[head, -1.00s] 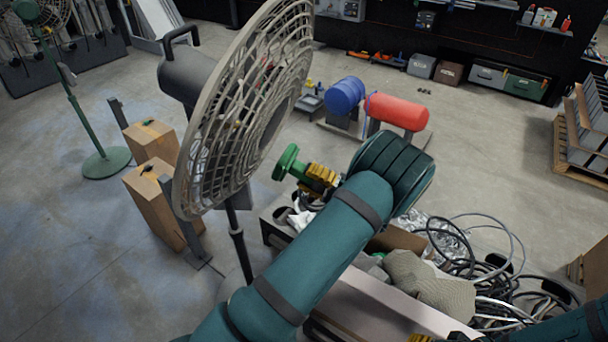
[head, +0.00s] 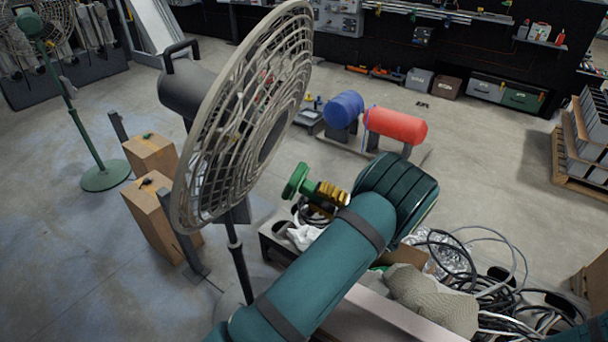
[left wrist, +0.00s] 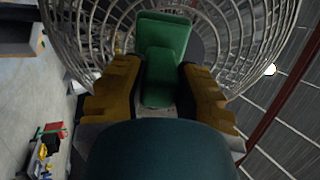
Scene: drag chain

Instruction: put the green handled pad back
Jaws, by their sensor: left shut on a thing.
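The green handled pad (head: 296,181) is at the tip of my left gripper (head: 329,192), just right of the large fan's cage in the head view. In the left wrist view the green pad (left wrist: 161,45) sits between the two yellow fingers of my left gripper (left wrist: 158,88), which are shut on its handle. The pad's flat end points away from the gripper, toward the fan cage (left wrist: 225,30). I cannot tell whether pad and cage touch. My right gripper does not show in the head view.
A large grey fan (head: 245,120) on a stand is close left of my left gripper. A table with a grey cloth (head: 432,300) and several cables (head: 490,290) lies below my left arm. Blue (head: 345,108) and red (head: 395,125) cylinders stand behind.

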